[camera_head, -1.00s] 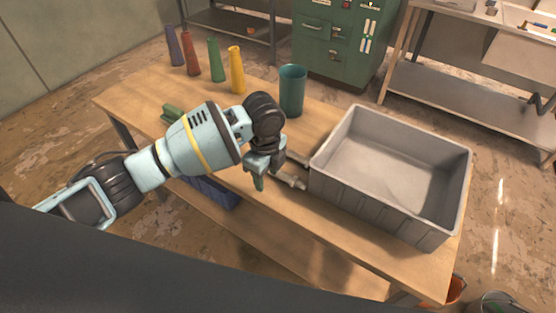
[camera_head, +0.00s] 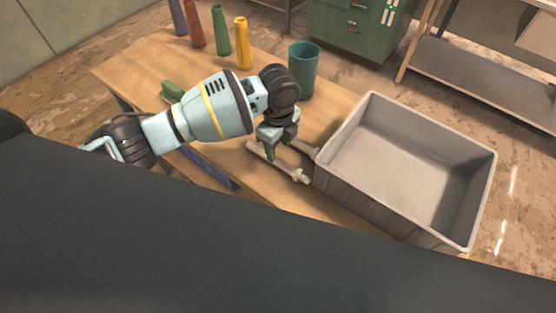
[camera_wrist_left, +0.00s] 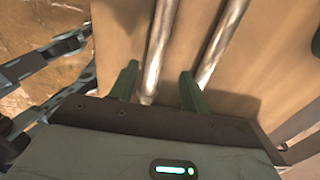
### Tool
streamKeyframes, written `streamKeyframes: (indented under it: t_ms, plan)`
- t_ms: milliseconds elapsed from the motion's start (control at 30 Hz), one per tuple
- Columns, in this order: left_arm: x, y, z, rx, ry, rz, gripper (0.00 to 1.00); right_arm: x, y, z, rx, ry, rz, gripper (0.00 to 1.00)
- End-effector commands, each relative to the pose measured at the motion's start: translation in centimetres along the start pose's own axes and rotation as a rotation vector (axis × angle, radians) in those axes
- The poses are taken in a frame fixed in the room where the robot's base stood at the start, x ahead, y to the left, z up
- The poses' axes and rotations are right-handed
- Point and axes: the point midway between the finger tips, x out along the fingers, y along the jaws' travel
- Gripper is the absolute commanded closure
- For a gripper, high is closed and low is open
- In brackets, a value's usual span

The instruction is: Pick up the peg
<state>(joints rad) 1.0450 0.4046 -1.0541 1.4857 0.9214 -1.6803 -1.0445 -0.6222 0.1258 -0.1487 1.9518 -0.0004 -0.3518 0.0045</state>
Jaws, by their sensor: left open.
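Two slim metallic rods lie on the wooden table left of the grey bin; I cannot tell which is the peg. The nearer rod (camera_head: 290,172) has a knobbed right end, and the farther rod (camera_head: 304,149) is partly hidden by my gripper. My left gripper (camera_head: 272,154) points down at the rods, open. In the left wrist view, its two green fingers (camera_wrist_left: 157,83) are apart. One rod (camera_wrist_left: 158,45) runs in line with the gap between them, and the other rod (camera_wrist_left: 222,42) passes by the right finger. I cannot tell whether they touch. My right gripper is out of view.
The grey bin (camera_head: 338,180) stands open and empty on the table's right. A teal cup (camera_head: 303,72) stands behind my gripper. Blue, red, green (camera_head: 221,32) and yellow (camera_head: 242,44) tapered pieces stand at the back left.

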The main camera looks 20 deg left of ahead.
Motion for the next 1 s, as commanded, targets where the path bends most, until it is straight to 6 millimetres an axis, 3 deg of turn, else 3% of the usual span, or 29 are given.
streamKeyframes:
  t_ms: [167,500,767,1000]
  plan:
    - [0.6,0.2,0.1,0.0,-0.001,0.0,0.53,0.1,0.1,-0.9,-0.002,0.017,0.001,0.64]
    - [4.8,0.8,0.2,-0.001,-0.001,0.0,0.53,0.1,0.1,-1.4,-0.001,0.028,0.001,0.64]
    - [5.1,0.7,0.2,0.0,-0.001,-0.003,0.53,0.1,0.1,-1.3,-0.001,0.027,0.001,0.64]
    - [5.1,0.7,0.2,0.0,-0.001,-0.003,0.8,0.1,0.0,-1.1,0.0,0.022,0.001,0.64]
